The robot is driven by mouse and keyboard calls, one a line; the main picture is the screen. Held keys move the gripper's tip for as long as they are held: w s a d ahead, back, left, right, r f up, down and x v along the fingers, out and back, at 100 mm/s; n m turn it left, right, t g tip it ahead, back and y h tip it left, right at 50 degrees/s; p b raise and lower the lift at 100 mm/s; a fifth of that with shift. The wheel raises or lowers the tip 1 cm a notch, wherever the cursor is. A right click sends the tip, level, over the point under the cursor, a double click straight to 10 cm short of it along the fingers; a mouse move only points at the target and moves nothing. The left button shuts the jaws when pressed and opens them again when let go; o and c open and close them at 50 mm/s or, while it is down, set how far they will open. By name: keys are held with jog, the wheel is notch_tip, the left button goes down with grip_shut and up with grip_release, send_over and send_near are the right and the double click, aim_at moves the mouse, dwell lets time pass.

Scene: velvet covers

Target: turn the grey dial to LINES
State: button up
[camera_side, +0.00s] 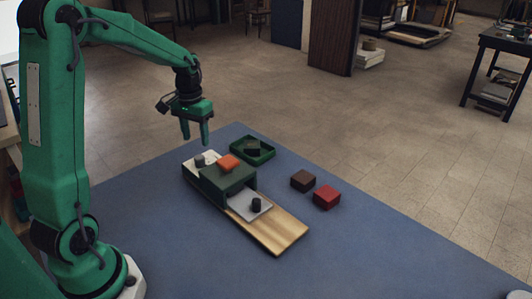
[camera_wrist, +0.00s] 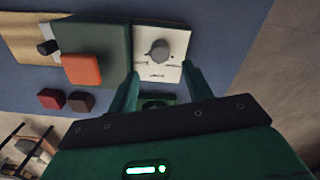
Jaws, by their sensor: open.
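The grey dial (camera_side: 199,160) stands on a white panel (camera_side: 188,168) at the far end of a wooden board. In the wrist view the dial (camera_wrist: 158,50) is round, on the white panel (camera_wrist: 178,42). Small dark lettering and marks lie around it; I cannot read the words or tell where the dial points. My gripper (camera_side: 196,140) is open and empty, fingers pointing down, above the dial and apart from it. In the wrist view my gripper (camera_wrist: 160,69) has its fingers to either side of the panel's near part, with the dial beyond the tips.
A dark green cover (camera_side: 235,181) bridges the board (camera_side: 284,231), with an orange block (camera_side: 229,162) on top. A grey plate (camera_side: 241,207) with a black knob (camera_side: 256,205) sits beside it. A green tray (camera_side: 268,155) holds a dark piece. Brown (camera_side: 303,180) and red (camera_side: 327,197) blocks lie right.

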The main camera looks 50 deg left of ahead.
aim_at(199, 157)
jog(key=shift+f, duration=0.1)
jog(key=shift+f, duration=3.8)
jog(key=c, duration=1)
jog(key=shift+o, duration=0.2)
jog(key=shift+n, duration=0.4)
jog(key=n, duration=0.5)
jog(key=shift+r, duration=0.1)
jog(key=n, duration=0.6)
